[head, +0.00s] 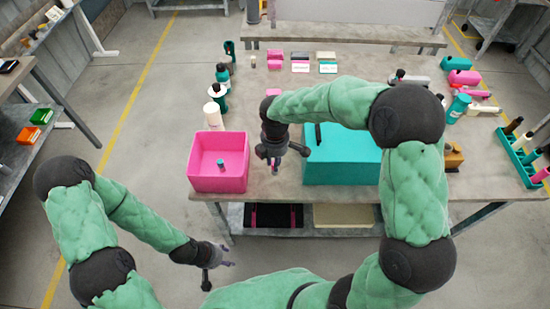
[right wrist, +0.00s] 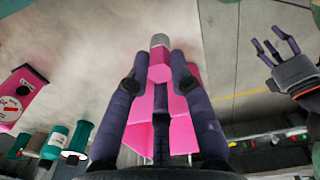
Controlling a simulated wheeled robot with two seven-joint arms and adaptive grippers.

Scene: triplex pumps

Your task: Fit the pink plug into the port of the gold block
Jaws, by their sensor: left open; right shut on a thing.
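My right gripper (head: 271,163) is in the middle of the head view, over the table's front edge. In the right wrist view its fingers (right wrist: 159,86) are shut on the pink plug (right wrist: 160,66), whose grey tip points away from the palm. The plug is hard to make out in the head view. The gold block (head: 454,155) stands on the right part of the table, partly hidden by my right arm; its port cannot be made out. My left gripper (head: 225,264) is open and empty, low in front of the table; it also shows in the right wrist view (right wrist: 280,48).
A pink open box (head: 205,184) with a small teal piece inside stands at the table's front left. A teal box (head: 345,177) is right of my right gripper. A teal rack (head: 520,160) and several pink and teal parts crowd the right side.

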